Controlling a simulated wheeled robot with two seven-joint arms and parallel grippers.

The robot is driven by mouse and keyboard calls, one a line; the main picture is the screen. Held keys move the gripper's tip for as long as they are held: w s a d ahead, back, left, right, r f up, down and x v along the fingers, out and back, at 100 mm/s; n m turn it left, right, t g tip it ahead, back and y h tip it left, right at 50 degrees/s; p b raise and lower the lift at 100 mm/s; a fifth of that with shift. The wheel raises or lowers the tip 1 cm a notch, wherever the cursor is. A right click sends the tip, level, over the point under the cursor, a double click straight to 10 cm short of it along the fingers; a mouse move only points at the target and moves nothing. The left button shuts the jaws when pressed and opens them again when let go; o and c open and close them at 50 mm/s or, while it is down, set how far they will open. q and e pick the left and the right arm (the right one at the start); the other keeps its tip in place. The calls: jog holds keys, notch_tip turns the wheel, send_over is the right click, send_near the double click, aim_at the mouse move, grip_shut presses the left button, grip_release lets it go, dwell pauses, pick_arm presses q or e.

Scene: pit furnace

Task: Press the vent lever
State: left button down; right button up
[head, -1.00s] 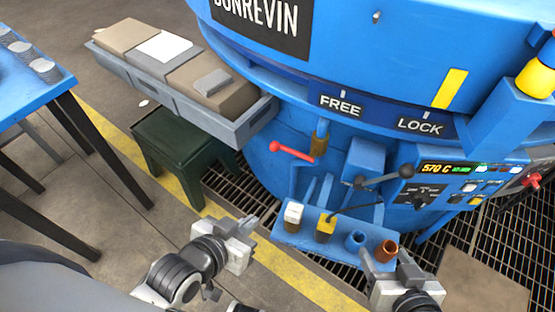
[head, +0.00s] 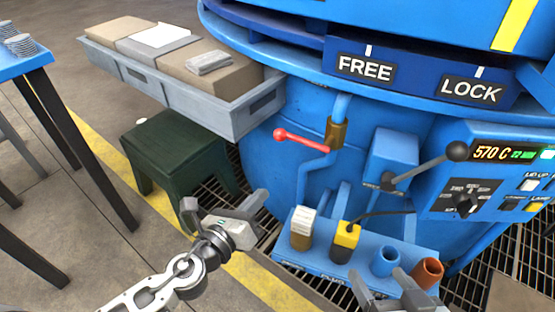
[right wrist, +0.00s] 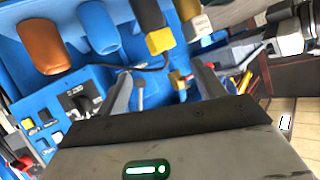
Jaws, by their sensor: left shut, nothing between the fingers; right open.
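Two levers show on the blue furnace in the head view, and no readable label says which is the vent lever. One is a red-handled lever (head: 303,140) on a brass fitting (head: 337,134). The other is a grey lever with a black knob (head: 457,151) on a blue box (head: 393,155), angled up to the right. My left gripper (head: 256,201) is shut and empty, below and left of the red handle and apart from it. My right gripper (head: 378,283) is open at the bottom edge, by the tool rack's front; its fingers (right wrist: 165,88) also show in the right wrist view.
A blue rack (head: 318,268) holds a white-topped item, a yellow-and-black item with a cable, a blue cup and a brown cup (head: 428,272). A grey tray (head: 190,98) and a green stool (head: 178,150) stand left. A control panel (head: 478,190) is at right.

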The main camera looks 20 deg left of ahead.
pick_arm(q)
jog(key=shift+w, duration=0.1)
jog(key=w+r+p, duration=0.2)
jog(key=w+p, duration=0.1)
jog(key=w, duration=0.8)
jog(key=shift+d+r, duration=0.35)
jog(key=shift+d, duration=0.1)
pick_arm(e)
jog(key=shift+s+d+f+g+h, duration=0.1)
jog(key=shift+d+f+g+h, duration=0.15)
jog(key=shift+f+g, duration=0.2)
jog(key=shift+s+d+f+g+h, duration=0.1)
jog(key=shift+d+f+g+h, duration=0.2)
jog(key=shift+f, duration=0.25)
jog(key=shift+w+a, duration=0.1)
